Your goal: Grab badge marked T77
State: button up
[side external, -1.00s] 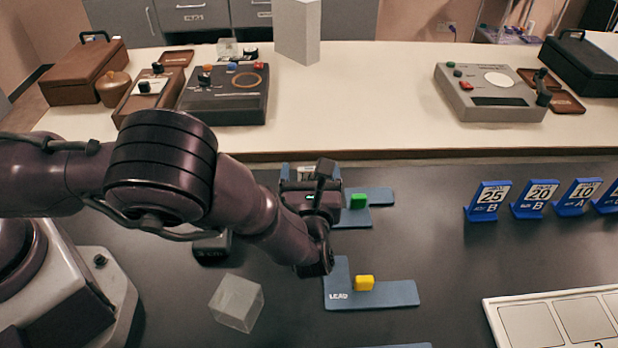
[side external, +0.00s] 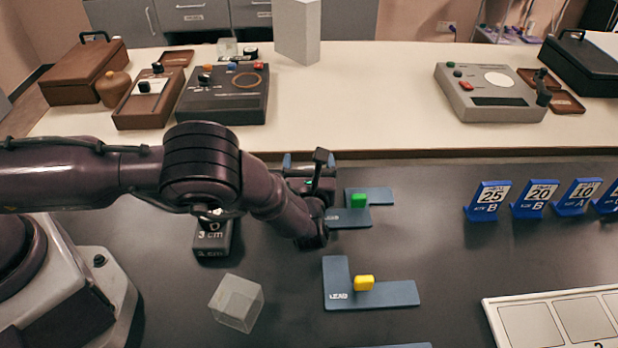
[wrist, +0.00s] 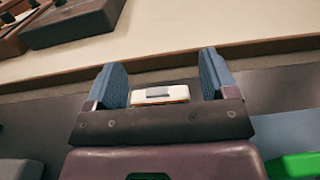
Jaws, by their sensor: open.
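A small white badge (wrist: 160,95) with a grey clip and a thin coloured edge shows in the wrist view. No T77 marking can be read on it. My gripper (wrist: 163,76) is open, with one blue finger on each side of the badge. A gap shows between the badge and each finger. In the side external view my gripper (side external: 310,163) is over the dark bench, close to the raised cream shelf's front edge.
A black 3 cm block (side external: 213,238) and a clear cube (side external: 237,303) stand to the left. Blue number stands (side external: 490,200) are at right.

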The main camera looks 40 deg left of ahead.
jog(key=c, duration=1)
